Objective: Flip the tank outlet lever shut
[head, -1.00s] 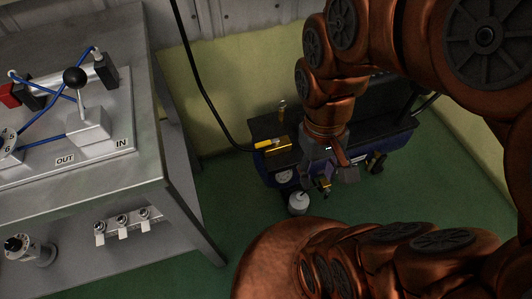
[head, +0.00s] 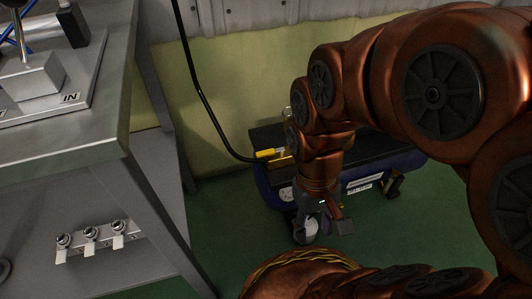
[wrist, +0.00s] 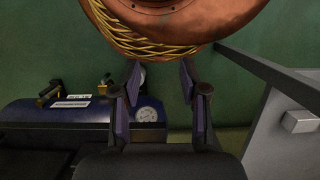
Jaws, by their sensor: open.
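The blue tank (head: 265,185) lies low on the green floor with a black top; in the wrist view it is at lower left (wrist: 30,115). A yellow fitting (head: 265,154) joins a black hose at its top left. In the wrist view, brass fittings (wrist: 50,91) with dark parts stand on the tank's side, left of the round gauge (wrist: 146,113). I cannot tell which part is the outlet lever. My gripper (head: 323,222) points down in front of the tank.
A steel bench (head: 100,150) stands at left, with a row of small valves (head: 91,236) on its lower panel. The black hose (head: 196,85) hangs down to the tank. A white round part (head: 306,231) is beside my gripper. Green floor is free between bench and tank.

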